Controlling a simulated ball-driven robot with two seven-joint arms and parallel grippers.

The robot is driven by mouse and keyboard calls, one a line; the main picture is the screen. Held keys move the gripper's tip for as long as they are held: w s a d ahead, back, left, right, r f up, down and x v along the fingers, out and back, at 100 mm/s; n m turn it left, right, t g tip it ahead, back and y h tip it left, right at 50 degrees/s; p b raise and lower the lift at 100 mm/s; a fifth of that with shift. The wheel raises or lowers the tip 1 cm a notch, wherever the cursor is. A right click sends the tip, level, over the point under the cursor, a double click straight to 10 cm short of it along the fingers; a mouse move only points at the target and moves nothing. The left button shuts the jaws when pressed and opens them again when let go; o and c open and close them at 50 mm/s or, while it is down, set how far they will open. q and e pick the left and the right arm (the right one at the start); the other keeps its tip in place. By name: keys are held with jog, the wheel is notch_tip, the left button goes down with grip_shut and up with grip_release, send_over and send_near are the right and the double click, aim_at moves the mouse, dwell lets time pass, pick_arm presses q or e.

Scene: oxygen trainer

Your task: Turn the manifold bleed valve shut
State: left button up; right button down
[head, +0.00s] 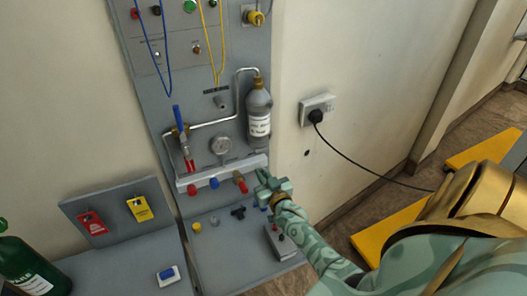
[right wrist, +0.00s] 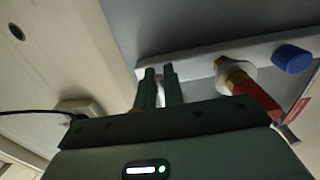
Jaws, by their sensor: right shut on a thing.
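The manifold (head: 222,173) is a pale bar across the lower grey panel; it also shows in the right wrist view (right wrist: 200,62). My right gripper (head: 262,178) is at its right end, and the right wrist view shows its two fingers (right wrist: 160,72) close together against the bar. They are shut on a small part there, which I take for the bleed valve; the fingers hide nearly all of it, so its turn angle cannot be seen. A red-handled brass valve (head: 240,182) sits just left of the gripper; in the right wrist view it (right wrist: 240,80) is right of the fingers. My left gripper is out of view.
A blue cap (head: 214,183) and a red one (head: 192,190) are on the manifold. A grey bottle (head: 258,112) and round gauge (head: 220,146) are above. Loose parts and a grey box (head: 282,243) lie on the shelf below. A black cable (head: 370,168) runs from the wall socket.

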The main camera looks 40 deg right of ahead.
jog(key=shift+s+a+f, duration=0.1)
jog(key=shift+f, duration=0.1)
dwell(0.3)
jog(key=c, duration=1.5)
grip_release()
jog(key=shift+r, duration=0.1)
jog(key=p+v, duration=0.2)
jog(key=v, duration=1.4)
jog(key=shift+s, duration=0.1)
